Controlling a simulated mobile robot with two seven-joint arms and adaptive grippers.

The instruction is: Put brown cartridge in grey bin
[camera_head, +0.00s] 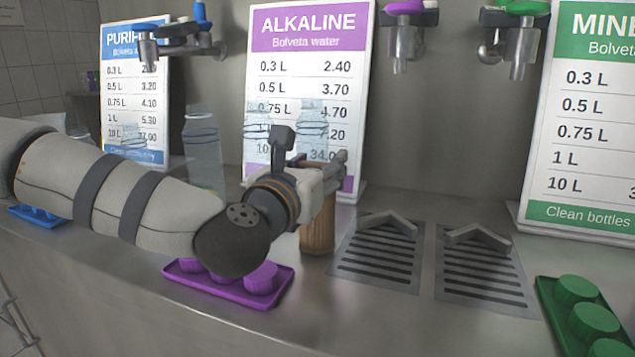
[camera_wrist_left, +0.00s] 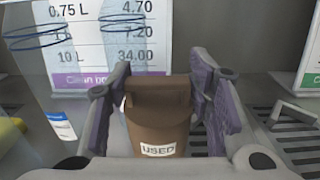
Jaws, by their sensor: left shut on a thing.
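The brown cartridge (camera_wrist_left: 158,118) stands upright between the fingers of my left gripper (camera_wrist_left: 160,98) in the left wrist view. It has a white label reading "USED". My left gripper is shut on it. In the head view the cartridge (camera_head: 317,232) shows below my left gripper (camera_head: 318,178), close to the steel counter; I cannot tell whether it touches the counter. Its upper part is hidden by the gripper there. No grey bin shows in either view. My right gripper is not in view.
A purple tray (camera_head: 215,290) with purple caps lies in front of my left wrist. Slotted drain grates (camera_head: 378,262) and a green tray (camera_head: 548,300) are to the right. Clear bottles (camera_head: 202,140) and an Alkaline price board (camera_head: 355,60) stand behind. Taps (camera_head: 405,45) hang above.

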